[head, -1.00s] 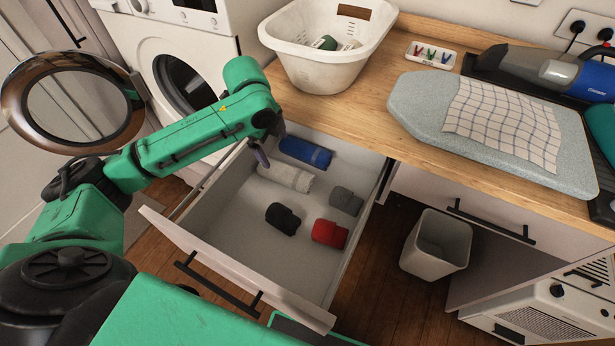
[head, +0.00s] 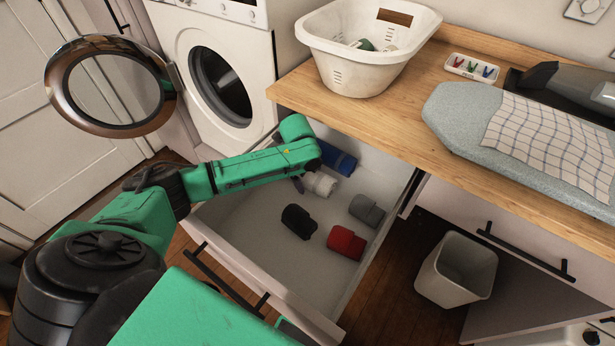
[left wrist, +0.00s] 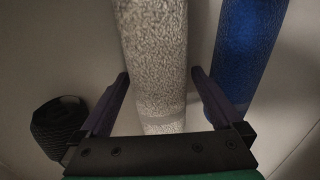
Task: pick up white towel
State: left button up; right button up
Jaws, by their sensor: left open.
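The white towel (head: 321,183) is a roll lying in the open drawer, partly hidden by my left arm in the head view. In the left wrist view the white towel (left wrist: 155,62) runs up the middle of the picture, between the fingers. My left gripper (head: 299,184) is low in the drawer at the towel. In the left wrist view its jaws (left wrist: 158,98) are open, one finger on each side of the towel, with a gap visible at the fingers. I cannot tell whether either finger touches it. My right gripper is not in view.
A blue towel roll (head: 339,161) lies close beside the white one. Black (head: 299,221), red (head: 346,243) and grey (head: 366,210) rolls share the drawer (head: 240,235). The counter (head: 400,110) overhangs its back. A bin (head: 457,268) stands right of the drawer.

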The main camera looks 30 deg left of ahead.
aim_at(309, 173)
pick_arm(q)
jog(key=c, duration=1.1)
jog(key=v, duration=0.4)
jog(key=w+v, duration=0.1)
jog(key=v, duration=0.2)
jog(key=w+v, duration=0.1)
jog(key=v, duration=0.3)
jog(key=shift+d+r+p, duration=0.3)
jog(key=shift+r+p, duration=0.05)
jog(key=shift+r, duration=0.2)
jog(key=shift+c, duration=0.2)
jog(key=s+d+p, duration=0.2)
jog(key=s+d, duration=0.3)
jog(key=s, duration=0.3)
jog(key=s+d+p, duration=0.2)
jog(key=s+d, duration=0.3)
jog(key=s, duration=0.3)
jog(key=shift+s, duration=0.2)
